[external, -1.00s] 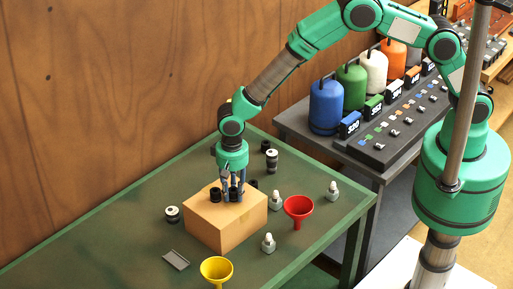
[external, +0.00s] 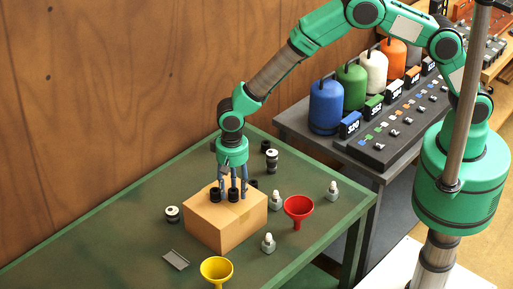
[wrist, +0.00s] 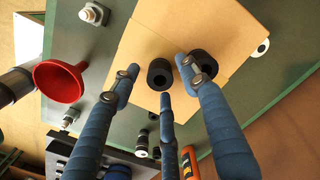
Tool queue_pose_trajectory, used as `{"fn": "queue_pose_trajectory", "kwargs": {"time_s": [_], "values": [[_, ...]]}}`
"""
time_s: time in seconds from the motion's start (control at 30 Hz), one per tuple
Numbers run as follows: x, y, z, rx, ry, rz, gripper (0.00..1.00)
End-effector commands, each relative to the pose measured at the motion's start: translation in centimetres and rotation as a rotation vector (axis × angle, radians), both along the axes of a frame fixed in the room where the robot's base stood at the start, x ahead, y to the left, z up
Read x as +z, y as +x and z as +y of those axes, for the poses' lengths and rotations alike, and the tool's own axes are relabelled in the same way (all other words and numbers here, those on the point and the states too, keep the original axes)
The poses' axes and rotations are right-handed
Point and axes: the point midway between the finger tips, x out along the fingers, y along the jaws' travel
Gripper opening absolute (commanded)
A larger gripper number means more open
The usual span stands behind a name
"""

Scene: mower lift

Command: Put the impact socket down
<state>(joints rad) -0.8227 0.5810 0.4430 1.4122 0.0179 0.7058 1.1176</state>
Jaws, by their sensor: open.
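A black, hollow-topped impact socket (external: 233,196) stands on top of the cardboard box (external: 205,228), among the fingers of my gripper (external: 231,188). In the wrist view this socket (wrist: 160,75) sits between the spread blue fingers of my gripper (wrist: 162,80), with gaps around it. My gripper is open and its fingertips are low, close to the box top. A second black socket (external: 215,195) stands on the box just left of it; in the wrist view it (wrist: 197,66) is partly hidden by a finger.
Black-and-white cylinders (external: 172,214) (external: 271,160) stand on the green table (external: 110,235). A red funnel (external: 299,208), a yellow funnel (external: 216,270), several grey-white fittings (external: 268,243) and a grey plate (external: 176,260) surround the box. The right part of the box top is clear.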

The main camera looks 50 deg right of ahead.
Motion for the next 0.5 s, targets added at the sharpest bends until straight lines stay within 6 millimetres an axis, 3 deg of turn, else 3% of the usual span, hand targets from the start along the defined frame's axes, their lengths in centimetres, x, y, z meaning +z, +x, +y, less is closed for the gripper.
{"fn": "queue_pose_trajectory", "kwargs": {"time_s": [0.5], "values": [[8.2, 0.1, 0.0, 0.0, 0.003, -0.002, 0.45]]}}
